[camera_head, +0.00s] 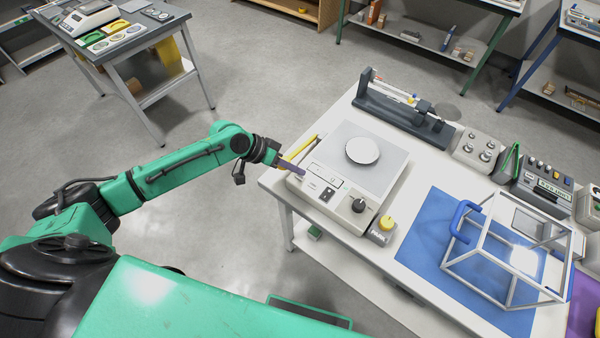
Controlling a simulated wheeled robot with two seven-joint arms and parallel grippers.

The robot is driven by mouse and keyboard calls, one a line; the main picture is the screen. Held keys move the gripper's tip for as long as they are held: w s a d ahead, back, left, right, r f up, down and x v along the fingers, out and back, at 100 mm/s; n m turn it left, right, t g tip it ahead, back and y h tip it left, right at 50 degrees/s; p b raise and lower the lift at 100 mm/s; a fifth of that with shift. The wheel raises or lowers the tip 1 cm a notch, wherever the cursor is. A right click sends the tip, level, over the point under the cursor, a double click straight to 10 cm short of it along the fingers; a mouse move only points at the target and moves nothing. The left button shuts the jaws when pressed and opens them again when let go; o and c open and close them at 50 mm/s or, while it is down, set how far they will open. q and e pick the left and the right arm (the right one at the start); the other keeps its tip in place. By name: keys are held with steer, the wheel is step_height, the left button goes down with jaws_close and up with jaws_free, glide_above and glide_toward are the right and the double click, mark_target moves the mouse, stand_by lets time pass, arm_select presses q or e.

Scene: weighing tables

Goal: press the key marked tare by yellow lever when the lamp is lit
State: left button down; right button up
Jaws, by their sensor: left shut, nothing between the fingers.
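A weighing scale (384,151) with a pale round pan (362,150) stands at the left end of the white table. Its front panel has small labels and a dark key block (327,194); the word tare is too small to read. A slim yellow lever (302,147) lies slanted along the scale's left edge. My left gripper (300,172), with purple fingers, is shut and empty over the scale's left front corner, just beside the yellow lever. I cannot tell whether it touches the panel. I cannot make out a lit lamp. My right gripper is not in view.
A dark balance beam (405,112) stands behind. A clear framed box with a blue handle (461,222) stands on a blue mat (422,240) to the right. Open floor lies left.

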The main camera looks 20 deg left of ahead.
mark_target(296, 179)
arm_select(q)
step_height(296, 179, up, 5)
steer(key=p, duration=0.4)
steer(key=shift+p, duration=0.35)
stand_by(0.7)
